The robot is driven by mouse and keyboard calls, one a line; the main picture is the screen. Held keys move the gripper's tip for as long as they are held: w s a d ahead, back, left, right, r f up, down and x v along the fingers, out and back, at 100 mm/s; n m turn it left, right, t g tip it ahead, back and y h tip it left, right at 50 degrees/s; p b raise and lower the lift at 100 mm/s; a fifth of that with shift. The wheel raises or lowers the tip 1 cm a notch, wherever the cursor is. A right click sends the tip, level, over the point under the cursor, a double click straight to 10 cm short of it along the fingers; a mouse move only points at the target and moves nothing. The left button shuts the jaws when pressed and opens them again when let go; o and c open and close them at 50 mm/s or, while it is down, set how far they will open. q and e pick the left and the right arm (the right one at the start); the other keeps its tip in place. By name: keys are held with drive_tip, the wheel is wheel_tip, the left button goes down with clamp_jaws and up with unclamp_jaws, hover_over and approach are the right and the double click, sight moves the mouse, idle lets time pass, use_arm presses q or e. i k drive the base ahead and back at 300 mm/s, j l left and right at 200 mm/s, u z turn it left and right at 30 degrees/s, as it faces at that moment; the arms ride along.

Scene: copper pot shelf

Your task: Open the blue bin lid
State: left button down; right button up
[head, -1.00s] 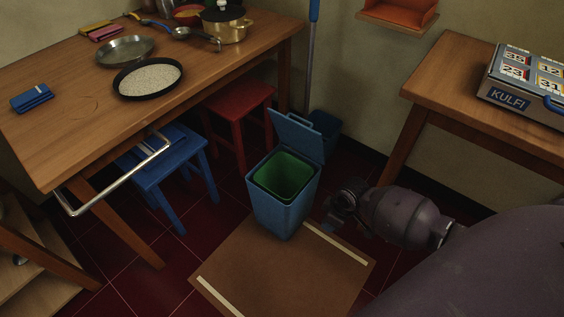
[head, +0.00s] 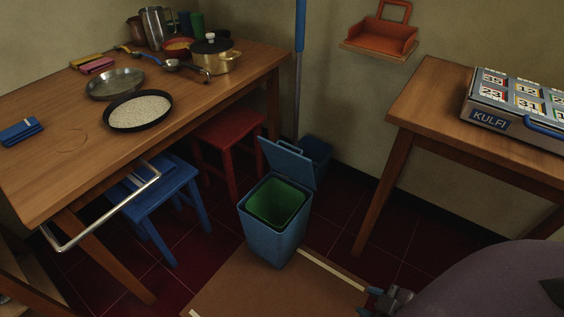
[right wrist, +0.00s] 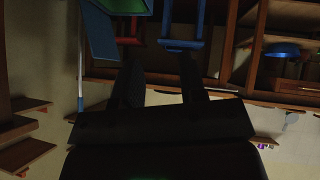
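The blue bin (head: 270,240) stands upright on the floor on the brown mat (head: 240,295). Its blue lid (head: 288,163) is raised and stands up at the bin's back edge, with a handle at its top. The green inside (head: 278,203) is in plain sight. My right gripper (head: 376,296) is at the lower right of the head view, apart from the bin. The right wrist view shows its two dark fingers (right wrist: 162,75) spread with nothing between them. Part of the bin (right wrist: 100,35) shows at the top of that view. My left gripper is not in view.
A wooden table (head: 60,165) with pans is at the left, with a blue stool (head: 165,205) and red stool (head: 228,128) under it. Another table (head: 430,100) with a KULFI box (head: 520,105) is at the right. Dark floor lies between bin and right table.

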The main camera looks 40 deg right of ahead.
sight(295, 167)
drive_tip(key=i+j, duration=0.1)
drive_tip(key=j, duration=0.45)
drive_tip(key=j+z, duration=0.2)
drive_tip(key=z, duration=0.2)
drive_tip(key=j+z, duration=0.2)
drive_tip(key=z, duration=0.25)
drive_tip(key=i+l+z, duration=0.1)
drive_tip(key=z, duration=0.3)
drive_tip(key=i+z, duration=0.2)
drive_tip(key=z, duration=0.2)
drive_tip(key=i, duration=0.7)
